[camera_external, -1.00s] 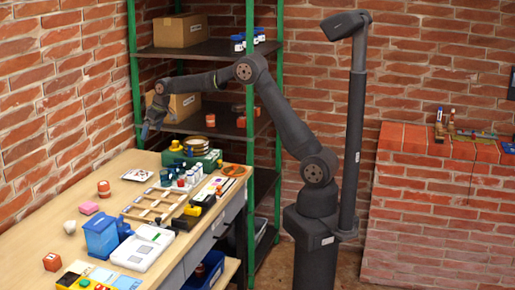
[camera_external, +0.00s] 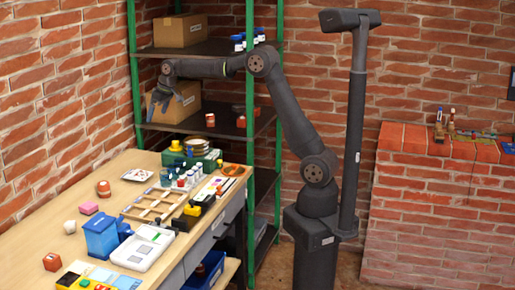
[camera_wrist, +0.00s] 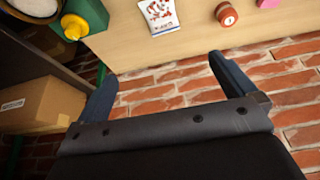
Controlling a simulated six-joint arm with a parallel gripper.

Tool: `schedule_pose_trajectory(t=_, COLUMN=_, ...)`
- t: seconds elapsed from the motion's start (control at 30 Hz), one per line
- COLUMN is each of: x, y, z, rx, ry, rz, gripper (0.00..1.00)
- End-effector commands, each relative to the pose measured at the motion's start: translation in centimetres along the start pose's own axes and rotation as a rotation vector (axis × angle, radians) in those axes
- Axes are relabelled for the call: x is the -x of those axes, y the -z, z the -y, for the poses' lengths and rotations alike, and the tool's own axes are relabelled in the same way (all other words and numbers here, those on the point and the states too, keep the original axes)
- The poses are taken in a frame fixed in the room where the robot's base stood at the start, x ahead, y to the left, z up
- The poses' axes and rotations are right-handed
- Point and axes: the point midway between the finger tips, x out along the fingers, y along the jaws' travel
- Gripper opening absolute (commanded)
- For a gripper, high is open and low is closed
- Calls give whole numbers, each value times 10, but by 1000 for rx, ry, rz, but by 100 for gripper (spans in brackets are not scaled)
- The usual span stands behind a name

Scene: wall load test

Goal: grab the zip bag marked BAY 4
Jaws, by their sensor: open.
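A small flat white packet with red contents lies at the back of the wooden bench (camera_external: 137,174). It also shows at the top of the wrist view (camera_wrist: 160,15). Its print is too small to read, so I cannot tell whether it is the zip bag marked BAY 4. My gripper (camera_external: 165,103) is up by the lower shelf's cardboard box, above the bench's far end. In the wrist view my gripper (camera_wrist: 160,72) has its fingers wide apart, with only brick wall and bench edge showing between them.
A cardboard box (camera_wrist: 42,102) is close to the left finger. A yellow-capped green container (camera_wrist: 82,18) is at upper left. Green shelf posts (camera_external: 250,150) stand beside the bench. A blue bin (camera_external: 100,238) and a wooden divided tray (camera_external: 150,206) occupy the bench.

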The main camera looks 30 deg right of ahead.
Motion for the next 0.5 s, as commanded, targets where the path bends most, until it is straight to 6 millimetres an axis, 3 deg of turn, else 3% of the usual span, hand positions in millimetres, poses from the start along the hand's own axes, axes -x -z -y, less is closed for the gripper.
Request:
schedule_pose_trajectory(t=0.43, x=0, y=0, z=0, rx=0, ry=0, rz=0, gripper=100)
schedule_pose_trajectory(t=0.5, x=-9, y=-2, z=0, rx=3, ry=2, rz=3, gripper=100)
